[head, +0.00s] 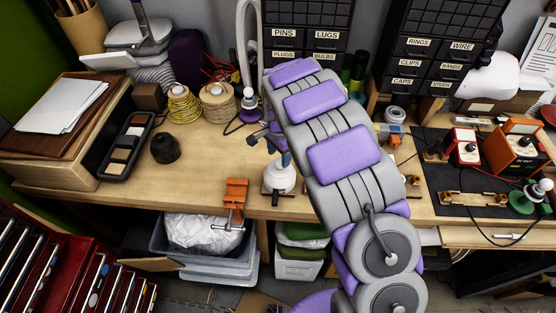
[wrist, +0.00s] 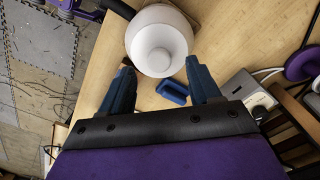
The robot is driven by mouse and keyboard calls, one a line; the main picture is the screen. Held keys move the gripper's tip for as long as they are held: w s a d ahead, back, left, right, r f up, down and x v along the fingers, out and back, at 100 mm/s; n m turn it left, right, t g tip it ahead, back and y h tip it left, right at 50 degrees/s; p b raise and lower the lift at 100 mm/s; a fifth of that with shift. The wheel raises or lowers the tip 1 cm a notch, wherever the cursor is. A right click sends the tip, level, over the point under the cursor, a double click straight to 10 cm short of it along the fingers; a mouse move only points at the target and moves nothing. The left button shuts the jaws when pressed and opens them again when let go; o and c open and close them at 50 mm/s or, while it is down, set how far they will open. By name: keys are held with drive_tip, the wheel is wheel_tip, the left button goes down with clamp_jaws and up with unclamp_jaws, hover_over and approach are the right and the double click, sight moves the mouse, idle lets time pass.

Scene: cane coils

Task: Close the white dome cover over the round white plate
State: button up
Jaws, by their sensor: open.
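The white dome cover (wrist: 150,38) shows in the wrist view as a round white shape with a paler raised knob in its middle. In the head view it is a small white form (head: 281,178) near the table's front edge, partly behind my arm. I cannot make out the round white plate apart from it. My gripper (wrist: 157,76) is open, its two blue fingers apart, with nothing between them in its grip. The fingertips point at the near side of the white shape; whether they touch it, I cannot tell. My arm mostly hides the gripper in the head view.
A small blue piece (wrist: 172,92) shows between the fingers in the wrist view. An orange clamp (head: 235,193) sits on the front table edge. A dark round object (head: 165,148), wire spools (head: 218,103) and a black tray (head: 128,145) stand left; red boxes (head: 465,147) right.

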wheel_tip(320, 180, up, 12)
drive_tip(key=s+d+r+n+b, duration=0.15)
drive_tip(key=s+d+r, duration=0.25)
drive_tip(key=s+d, duration=0.4)
drive_tip(key=s+d+f+n+b, duration=0.1)
drive_tip(key=s+d+n, duration=0.1)
drive_tip(key=s, duration=0.8)
drive_tip(key=s+d+f+n+g+b, duration=0.1)
drive_tip(key=s+d+n+b, duration=0.1)
drive_tip(key=s, duration=0.9)
drive_tip(key=s+d+f+n+b, duration=0.2)
drive_tip(key=s+d+n, duration=0.2)
drive_tip(key=s, duration=0.7)
drive_tip(key=shift+d+g, duration=0.15)
drive_tip(key=shift+g, duration=0.25)
